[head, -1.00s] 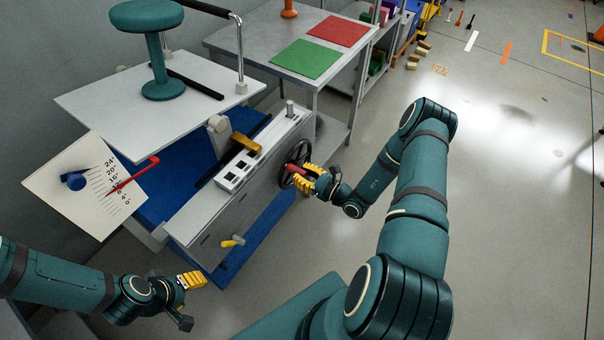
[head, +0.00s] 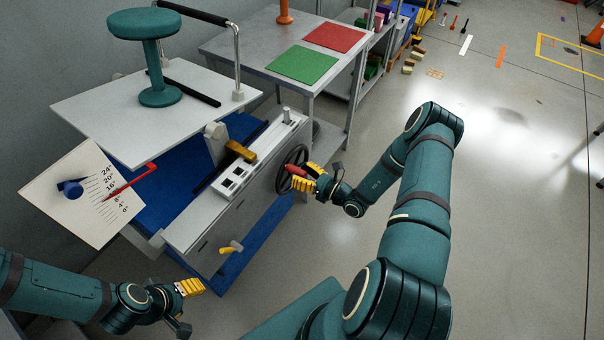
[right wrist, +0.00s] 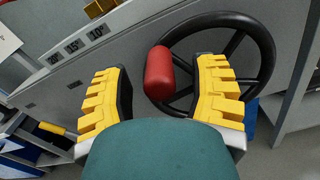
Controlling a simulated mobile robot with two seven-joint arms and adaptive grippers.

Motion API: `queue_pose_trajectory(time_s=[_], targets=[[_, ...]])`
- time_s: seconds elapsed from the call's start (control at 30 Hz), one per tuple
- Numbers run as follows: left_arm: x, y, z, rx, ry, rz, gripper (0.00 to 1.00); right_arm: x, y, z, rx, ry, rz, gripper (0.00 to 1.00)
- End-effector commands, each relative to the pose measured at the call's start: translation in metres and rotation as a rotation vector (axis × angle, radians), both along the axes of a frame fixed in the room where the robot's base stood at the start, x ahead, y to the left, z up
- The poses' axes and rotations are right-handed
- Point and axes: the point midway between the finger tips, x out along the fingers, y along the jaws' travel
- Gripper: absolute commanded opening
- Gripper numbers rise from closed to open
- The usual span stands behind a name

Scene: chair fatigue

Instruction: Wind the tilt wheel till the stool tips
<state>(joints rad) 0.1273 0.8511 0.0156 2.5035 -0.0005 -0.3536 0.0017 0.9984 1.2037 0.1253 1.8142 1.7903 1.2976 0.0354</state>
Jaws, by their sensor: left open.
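The teal stool (head: 158,95) stands upright on the grey platform (head: 105,100). A red pointer (head: 130,182) crosses a degree scale card (head: 70,210), around its middle marks. My left gripper (head: 190,288) is open and empty at lower left.
A bench (head: 250,50) with green and red mats is behind.

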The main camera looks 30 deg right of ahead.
Motion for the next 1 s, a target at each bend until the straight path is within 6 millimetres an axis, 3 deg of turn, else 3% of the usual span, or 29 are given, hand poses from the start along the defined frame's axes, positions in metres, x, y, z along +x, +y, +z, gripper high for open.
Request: queue_pose_trajectory(time_s=[0.27, 0.73, 1.0], targets=[[0.0, 0.0, 0.0, 0.0, 0.0, 0.0, 0.56, -0.016, -0.008, -0.001, -0.001, 0.003, -0.002, 0.59], [0.0, 0.0, 0.0, 0.0, 0.0, 0.0, 0.56, -0.097, -0.041, 0.0, -0.001, 0.002, -0.003, 0.59], [0.0, 0.0, 0.0, 0.0, 0.0, 0.0, 0.56, -0.111, -0.046, 0.0, 0.0, 0.0, 0.0, 0.59]])
